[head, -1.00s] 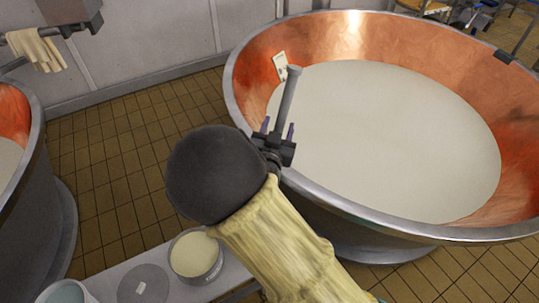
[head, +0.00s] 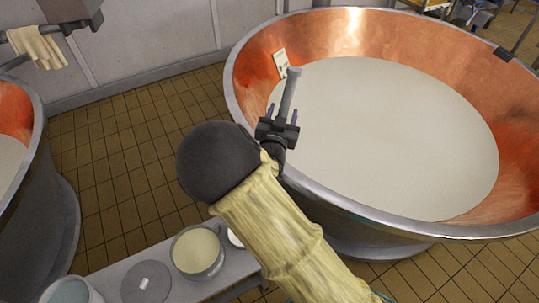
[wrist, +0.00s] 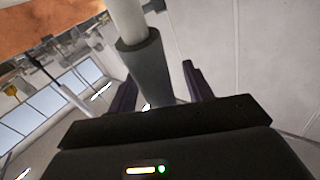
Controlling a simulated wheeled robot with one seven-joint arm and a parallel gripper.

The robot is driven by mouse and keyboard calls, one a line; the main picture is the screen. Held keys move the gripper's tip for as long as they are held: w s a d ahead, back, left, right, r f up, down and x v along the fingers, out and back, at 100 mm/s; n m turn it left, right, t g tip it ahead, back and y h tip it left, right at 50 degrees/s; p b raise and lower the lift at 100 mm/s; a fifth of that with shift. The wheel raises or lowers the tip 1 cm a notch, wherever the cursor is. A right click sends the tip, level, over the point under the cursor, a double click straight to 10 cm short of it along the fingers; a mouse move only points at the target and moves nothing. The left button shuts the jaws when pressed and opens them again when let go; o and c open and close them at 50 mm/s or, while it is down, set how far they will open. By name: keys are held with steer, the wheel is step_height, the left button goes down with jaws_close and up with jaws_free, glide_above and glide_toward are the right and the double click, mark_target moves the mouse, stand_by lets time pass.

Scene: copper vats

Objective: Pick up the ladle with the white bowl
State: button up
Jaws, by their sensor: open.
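A grey rod (head: 288,92) stands out beyond my gripper (head: 280,113) in the head view, over the near-left rim of the large copper vat (head: 345,40). In the wrist view a dark grey sleeve (wrist: 146,70) with a white shaft (wrist: 127,20) lies between the fingers of my gripper (wrist: 155,88). It looks like a ladle handle, but no bowl shows on it. The fingers are open, one on each side, with a gap visible at the right finger. A small white round thing (head: 235,238) on the bench is mostly hidden by my arm; I cannot tell what it is.
The vat holds pale liquid (head: 390,130). A low bench (head: 222,280) carries a pot of cream-coloured contents (head: 197,252), a grey disc (head: 146,284) and a bucket (head: 70,291). Another vat (head: 45,190) stands left. Tiled floor (head: 120,160) between the vats is clear.

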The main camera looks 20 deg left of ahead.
steer(key=shift+s, duration=0.15)
jaws_close()
steer(key=shift+r, duration=0.1)
step_height(320, 180, up, 10)
steer(key=shift+f+b, duration=0.1)
steer(key=shift+b, duration=0.4)
stand_by(0.3)
stand_by(0.4)
